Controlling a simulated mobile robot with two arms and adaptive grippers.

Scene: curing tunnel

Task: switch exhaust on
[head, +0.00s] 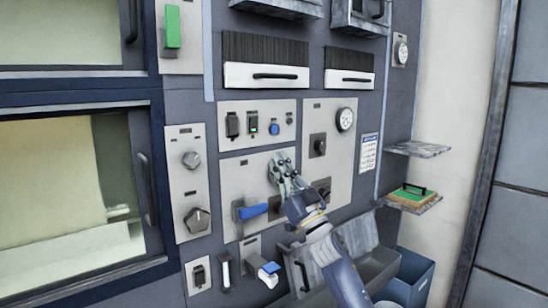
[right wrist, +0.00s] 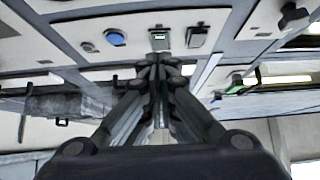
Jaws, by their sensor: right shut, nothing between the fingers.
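The labels are too small to read, so I cannot tell which control is the exhaust. My right gripper (head: 281,160) is shut and empty, in front of the plate below these controls. My left gripper is out of view.
A blue lever (head: 253,211) sits left of my right forearm. A black knob (head: 318,145) and a gauge (head: 345,119) are to the right. Lower down are a grey bin (head: 368,268) and a blue-and-white handle (head: 268,271). Shelves (head: 418,149) stick out at the right.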

